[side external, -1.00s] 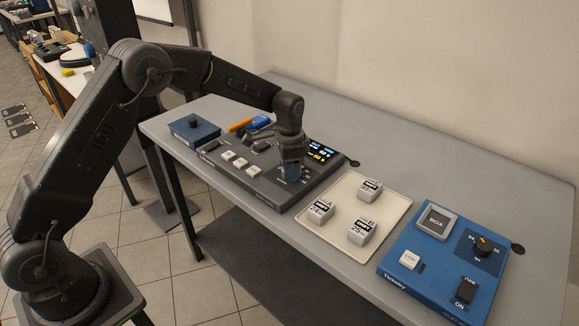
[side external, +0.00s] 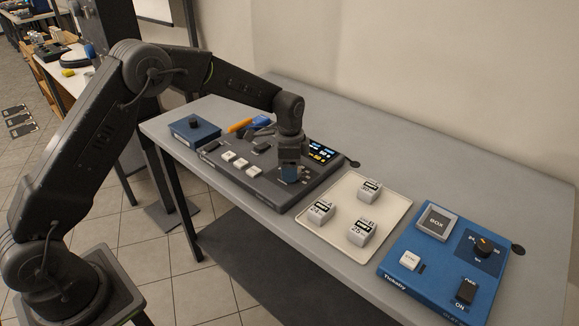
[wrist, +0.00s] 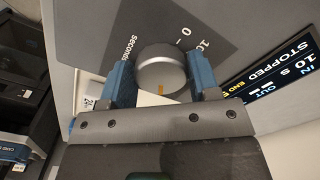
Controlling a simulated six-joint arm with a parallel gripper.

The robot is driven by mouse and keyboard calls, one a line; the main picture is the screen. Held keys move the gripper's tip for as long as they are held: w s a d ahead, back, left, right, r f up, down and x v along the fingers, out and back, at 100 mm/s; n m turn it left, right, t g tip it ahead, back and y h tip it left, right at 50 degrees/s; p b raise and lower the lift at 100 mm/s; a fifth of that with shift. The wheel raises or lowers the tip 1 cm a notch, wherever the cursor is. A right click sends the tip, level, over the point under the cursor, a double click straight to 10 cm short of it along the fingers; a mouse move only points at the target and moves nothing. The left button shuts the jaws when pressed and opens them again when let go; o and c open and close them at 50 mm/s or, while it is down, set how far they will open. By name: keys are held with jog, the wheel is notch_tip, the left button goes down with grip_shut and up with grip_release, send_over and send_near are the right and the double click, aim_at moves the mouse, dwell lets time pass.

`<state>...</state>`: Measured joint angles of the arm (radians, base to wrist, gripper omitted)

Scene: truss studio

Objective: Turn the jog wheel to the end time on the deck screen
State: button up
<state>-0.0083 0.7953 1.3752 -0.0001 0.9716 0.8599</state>
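The jog wheel (wrist: 161,72) is a round silver knob with an orange mark, on the dark deck (side external: 243,180). In the wrist view the blue fingers of my gripper (wrist: 161,82) sit against its left and right sides, shut on it. The orange mark points toward the gripper's body. Printed marks "0", "10" and "Seconds" show beside the wheel. The deck screen (wrist: 283,72) is partly in view and shows "STOPPED", "END", "IN", "OUT" and "10 s"; the rest is cut off. In the side view my gripper (side external: 289,174) hides the wheel.
A cream tray (side external: 338,237) with three white labelled blocks lies right of the deck. A blue box (side external: 400,285) with a knob, buttons and a switch stands farther right. A small blue knob box (side external: 194,130) and an orange item (side external: 239,125) are left and behind. The table's back is clear.

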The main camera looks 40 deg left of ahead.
jog(key=o, duration=0.4)
notch_tip(320, 180, up, 14)
dwell(0.6)
jog(key=shift+s, duration=0.1)
jog(key=s+r+n+t, duration=0.25)
jog(key=s+r, duration=0.25)
jog(key=s, duration=0.3)
jog(key=s+r+n+t, duration=0.1)
jog(key=s+r+n, duration=0.2)
jog(key=s+r, duration=0.35)
jog(key=s+f+n+t, duration=0.1)
jog(key=s+f+n, duration=0.1)
jog(key=s, duration=0.7)
jog(key=s+f+n+t, duration=0.1)
jog(key=s+f+n, duration=0.1)
jog(key=s, duration=0.7)
jog(key=shift+d+f, duration=0.25)
jog(key=shift+f, duration=0.65)
